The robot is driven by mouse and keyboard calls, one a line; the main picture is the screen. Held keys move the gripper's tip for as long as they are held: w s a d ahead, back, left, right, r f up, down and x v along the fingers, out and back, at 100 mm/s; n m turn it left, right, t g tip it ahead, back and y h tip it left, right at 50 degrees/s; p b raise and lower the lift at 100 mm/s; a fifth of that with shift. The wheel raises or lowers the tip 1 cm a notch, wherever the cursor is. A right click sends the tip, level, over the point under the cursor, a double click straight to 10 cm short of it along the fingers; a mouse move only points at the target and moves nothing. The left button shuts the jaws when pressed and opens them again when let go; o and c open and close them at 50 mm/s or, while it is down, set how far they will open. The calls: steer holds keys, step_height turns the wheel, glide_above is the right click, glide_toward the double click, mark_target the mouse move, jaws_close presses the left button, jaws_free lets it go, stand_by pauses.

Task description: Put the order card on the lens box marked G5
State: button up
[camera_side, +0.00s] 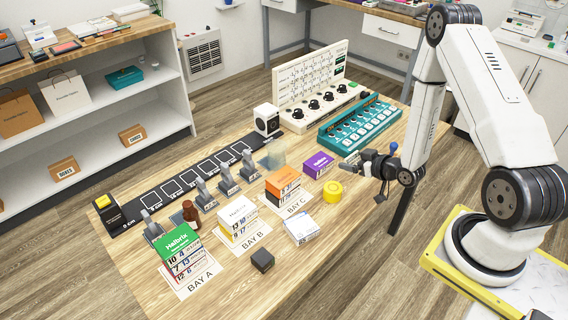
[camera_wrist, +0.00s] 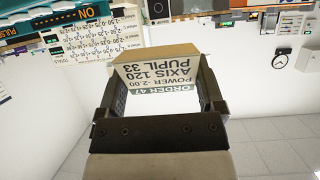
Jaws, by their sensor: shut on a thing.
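The order card (camera_wrist: 157,72) is between the two fingers of my gripper (camera_wrist: 160,88) in the wrist view. It is white with dark print, upside down there: ORDER 47, POWER -2.00, AXIS 120, PUPIL 33. A tan strip shows along its upper edge. In the side view my gripper (camera_side: 352,163) is above the right part of the table, near the purple box (camera_side: 318,164); the card is hard to make out there. Lens boxes stand stacked: green-topped (camera_side: 180,244) at BAY A, white-topped (camera_side: 237,213) at BAY B, orange-topped (camera_side: 283,180) at BAY C. I cannot read G5 on any box.
A white box (camera_side: 301,229), a dark block (camera_side: 262,260) and a yellow round thing (camera_side: 333,191) lie on the wooden table (camera_side: 225,285). A brown bottle (camera_side: 191,214) and grey stands (camera_side: 226,180) line a black ruler strip (camera_side: 165,188). A teal panel (camera_side: 360,124) stands behind.

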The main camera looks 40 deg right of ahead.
steer(key=a+n+y, duration=0.2)
steer(key=a+y, duration=0.1)
steer(key=a, duration=0.9)
steer(key=r+n+g+y, duration=0.1)
steer(key=n+y, duration=0.2)
glide_above(310, 231)
steer(key=shift+h, duration=0.3)
steer(key=shift+f, duration=2.15)
steer(key=shift+f, duration=0.1)
steer(key=shift+f, duration=1.7)
steer(key=shift+f, duration=0.1)
